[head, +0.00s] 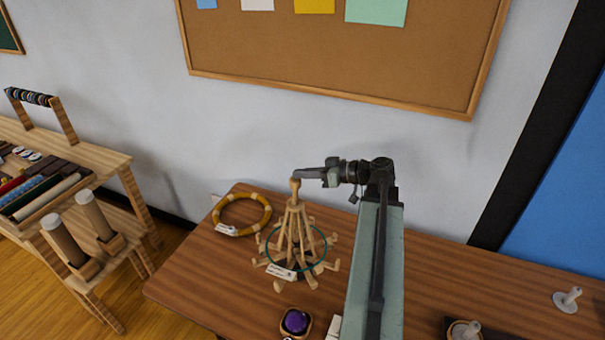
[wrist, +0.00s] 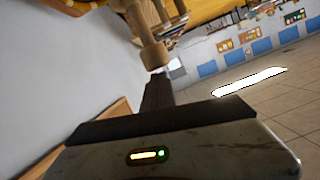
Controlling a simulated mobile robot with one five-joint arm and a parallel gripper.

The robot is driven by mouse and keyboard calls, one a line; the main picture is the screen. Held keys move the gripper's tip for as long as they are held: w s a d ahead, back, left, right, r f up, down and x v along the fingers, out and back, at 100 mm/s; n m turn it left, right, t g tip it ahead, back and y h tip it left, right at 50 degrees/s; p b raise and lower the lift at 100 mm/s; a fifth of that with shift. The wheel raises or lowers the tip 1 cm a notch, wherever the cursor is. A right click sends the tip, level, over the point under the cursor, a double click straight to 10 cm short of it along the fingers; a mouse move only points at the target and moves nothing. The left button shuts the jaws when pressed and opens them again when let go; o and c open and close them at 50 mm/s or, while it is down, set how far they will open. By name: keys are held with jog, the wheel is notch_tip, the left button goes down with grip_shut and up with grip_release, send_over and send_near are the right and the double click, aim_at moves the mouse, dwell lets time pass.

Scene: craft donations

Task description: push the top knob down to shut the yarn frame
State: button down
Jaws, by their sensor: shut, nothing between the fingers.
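The yarn frame (head: 293,235) stands on the brown table, a pale wooden stand with slanted ribs and several outspread arms with upturned ends. A thin dark green ring sits around its ribs. Its round top knob (head: 295,183) is at the upper end of the central post. My gripper (head: 298,174) is shut and empty, with its tips at the knob, over or against its upper side; I cannot tell whether they touch. In the wrist view the knob (wrist: 154,55) shows just beyond the dark fingertips (wrist: 158,82).
A yellow-brown ring (head: 242,214) with a white tag lies left of the frame. A purple item in a small wooden dish (head: 296,321) is in front. A wooden shelf unit (head: 75,200) is at the left, the wall behind.

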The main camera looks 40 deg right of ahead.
notch_tip(320, 180, down, 3)
jog(key=shift+r+b, duration=0.1)
jog(key=shift+b, duration=0.7)
jog(key=shift+s+r, duration=0.15)
notch_tip(320, 180, up, 6)
jog(key=d+p, duration=0.1)
jog(key=p, duration=0.5)
jog(key=f+p+v, duration=0.1)
jog(key=v, duration=0.7)
jog(key=shift+s+d, duration=0.35)
jog(key=shift+s, duration=0.05)
